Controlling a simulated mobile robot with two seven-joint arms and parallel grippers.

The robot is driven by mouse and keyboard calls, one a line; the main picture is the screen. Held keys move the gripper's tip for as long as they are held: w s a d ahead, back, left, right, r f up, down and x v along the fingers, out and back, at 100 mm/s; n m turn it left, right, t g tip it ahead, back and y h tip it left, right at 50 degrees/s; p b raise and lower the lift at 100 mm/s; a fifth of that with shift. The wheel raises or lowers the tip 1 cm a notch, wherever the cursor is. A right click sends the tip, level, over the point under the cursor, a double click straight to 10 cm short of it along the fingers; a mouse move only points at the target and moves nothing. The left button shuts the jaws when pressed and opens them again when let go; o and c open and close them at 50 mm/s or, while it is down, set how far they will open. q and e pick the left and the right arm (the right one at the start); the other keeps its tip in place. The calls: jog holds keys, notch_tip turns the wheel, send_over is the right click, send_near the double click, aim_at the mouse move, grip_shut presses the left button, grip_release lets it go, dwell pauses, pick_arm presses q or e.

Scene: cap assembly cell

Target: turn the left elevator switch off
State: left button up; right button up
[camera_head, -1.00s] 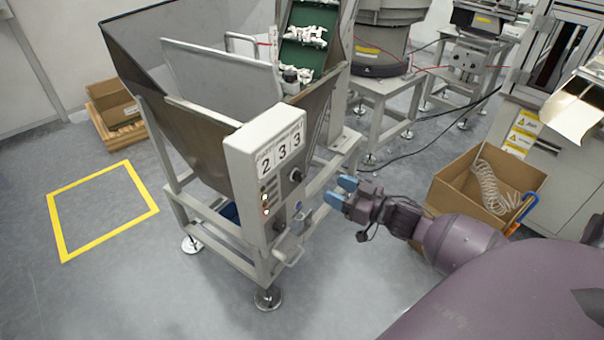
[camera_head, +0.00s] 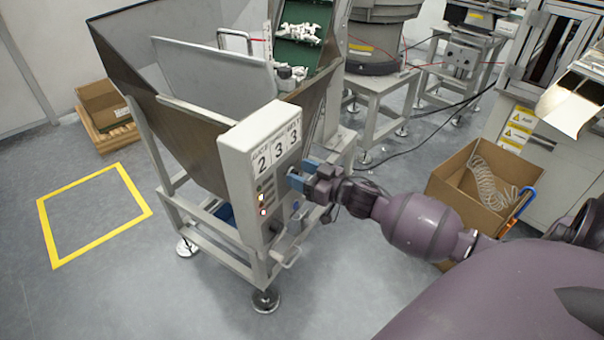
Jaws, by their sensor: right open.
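The elevator switch box (camera_head: 240,168) is a pale box with the digits 2, 3, 3 on its front, fixed to the side of the metal hopper. Two small lamps (camera_head: 262,205) glow on its panel. A dark rotary switch knob sat on the panel's right side a second ago; my gripper now covers that spot. My right gripper (camera_head: 298,175) has blue fingertips and is open, with its tips at the panel around or right beside the knob. Contact cannot be told. My left gripper is not in view.
The hopper (camera_head: 185,125) stands on a metal frame with a green conveyor (camera_head: 303,30) carrying white parts behind it. A cardboard box (camera_head: 470,195) with a coiled hose is to the right. The floor inside the yellow square (camera_head: 95,215) is clear.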

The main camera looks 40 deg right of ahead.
jog(key=c, duration=0.9)
